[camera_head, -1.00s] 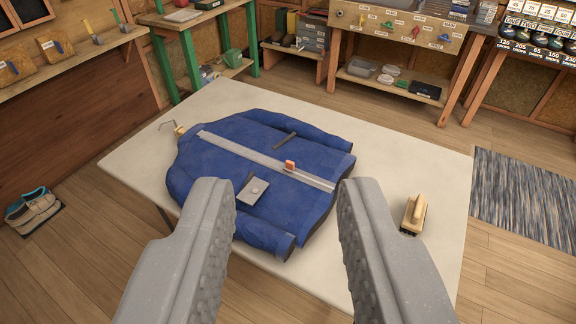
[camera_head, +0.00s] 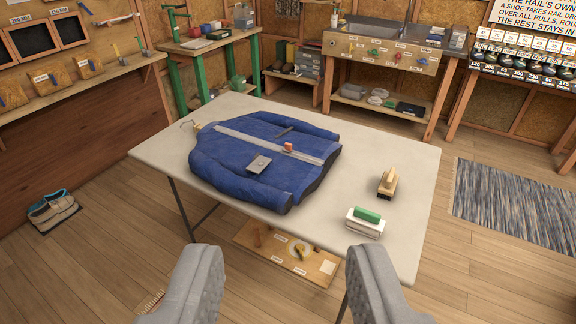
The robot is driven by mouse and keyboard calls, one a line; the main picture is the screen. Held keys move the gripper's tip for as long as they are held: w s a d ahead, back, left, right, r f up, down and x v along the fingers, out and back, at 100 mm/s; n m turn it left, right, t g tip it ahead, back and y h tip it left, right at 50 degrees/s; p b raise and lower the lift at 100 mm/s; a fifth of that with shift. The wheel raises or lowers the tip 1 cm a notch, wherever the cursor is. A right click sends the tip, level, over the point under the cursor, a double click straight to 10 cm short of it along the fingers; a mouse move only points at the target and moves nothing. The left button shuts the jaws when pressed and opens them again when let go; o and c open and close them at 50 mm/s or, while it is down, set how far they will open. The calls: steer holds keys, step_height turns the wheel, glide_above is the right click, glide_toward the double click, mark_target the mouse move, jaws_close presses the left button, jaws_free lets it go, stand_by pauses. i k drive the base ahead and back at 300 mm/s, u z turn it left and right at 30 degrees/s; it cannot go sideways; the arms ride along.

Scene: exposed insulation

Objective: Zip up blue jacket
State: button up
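A grey pocket-like patch (camera_head: 259,164) lies on the jacket front. My gripper (camera_head: 282,280) is open and empty, its two grey fingers wide apart at the bottom of the view, on the near side of the table and clear of the jacket.
A wooden-handled brush (camera_head: 387,181) and a white block with a green top (camera_head: 365,221) lie on the table's right part. A board with tools (camera_head: 287,252) is low under the near table edge. Shoes (camera_head: 52,208) are on the floor at left; workbenches line the walls.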

mark_target(288, 146)
steer(key=u, duration=0.7)
steer(key=i, duration=1.35)
steer(key=z, duration=0.6)
steer(key=i, duration=0.65)
steer(key=z, duration=0.5)
